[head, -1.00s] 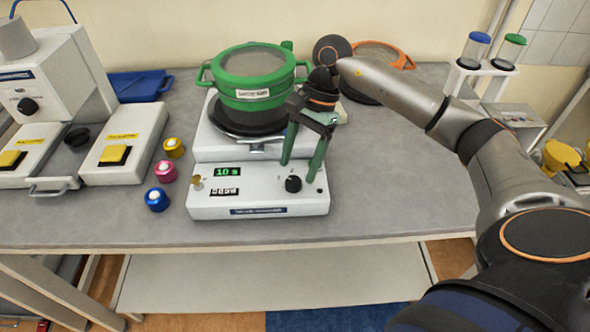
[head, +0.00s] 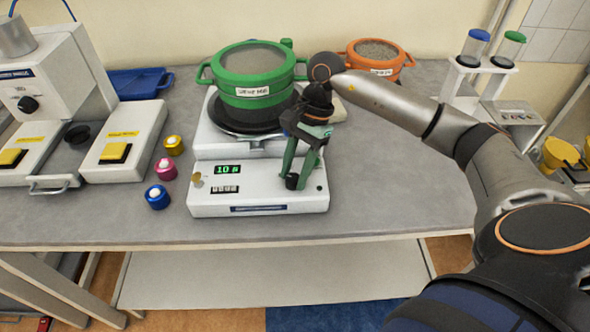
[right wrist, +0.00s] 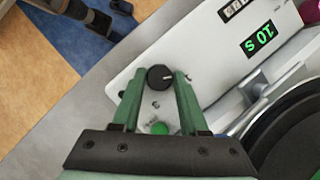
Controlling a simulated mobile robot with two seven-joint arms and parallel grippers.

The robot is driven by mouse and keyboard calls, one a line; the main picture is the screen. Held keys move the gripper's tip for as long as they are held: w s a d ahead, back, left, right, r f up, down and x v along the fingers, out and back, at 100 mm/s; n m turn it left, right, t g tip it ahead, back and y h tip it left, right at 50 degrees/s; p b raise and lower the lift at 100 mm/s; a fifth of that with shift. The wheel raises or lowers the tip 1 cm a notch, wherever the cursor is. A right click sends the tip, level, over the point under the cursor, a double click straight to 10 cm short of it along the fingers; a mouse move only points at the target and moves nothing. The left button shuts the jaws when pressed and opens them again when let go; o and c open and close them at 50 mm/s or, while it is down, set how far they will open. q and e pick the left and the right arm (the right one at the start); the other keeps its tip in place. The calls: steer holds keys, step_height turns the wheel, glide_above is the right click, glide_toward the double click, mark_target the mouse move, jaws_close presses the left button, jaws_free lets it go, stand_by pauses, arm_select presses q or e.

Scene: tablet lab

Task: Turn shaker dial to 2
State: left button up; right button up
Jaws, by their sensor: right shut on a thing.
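The shaker (head: 258,200) is a white box on the grey table, with a green display reading 10 s on its front. Its black dial (head: 291,182) is on the right of the front panel; in the right wrist view the dial (right wrist: 159,77) shows a pale pointer mark. My right gripper (head: 298,180) reaches down from above, its green fingers on either side of the dial and shut on it. In the right wrist view the fingertips (right wrist: 158,80) flank the dial. No numbers around the dial are legible. My left gripper is not in view.
A green-rimmed sieve pot (head: 252,85) sits on the shaker. An orange pot (head: 378,60) and a tube rack (head: 465,85) stand behind. Yellow, pink and blue weights (head: 157,197) lie left of the shaker. The table right of the shaker is clear.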

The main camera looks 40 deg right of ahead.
jaws_close()
steer(key=shift+f+m+t+b, duration=0.15)
steer(key=shift+m+t+b, duration=0.35)
steer(key=shift+m+b, duration=0.65)
steer(key=m+t+b, duration=0.1)
steer(key=m+b, duration=0.1)
steer(key=m, duration=0.1)
steer(key=shift+s+m, duration=0.15)
steer(key=shift+m, duration=0.2)
steer(key=m+t+b, duration=0.1)
steer(key=m+b, duration=0.1)
steer(key=m, duration=0.1)
steer(key=shift+t+h, duration=0.3)
steer(key=shift+s+m+t+h+b, duration=0.1)
steer(key=shift+m+t+h+b, duration=0.2)
steer(key=shift+m+b, duration=0.75)
steer(key=shift+r+m, duration=0.2)
steer(key=shift+m, duration=0.25)
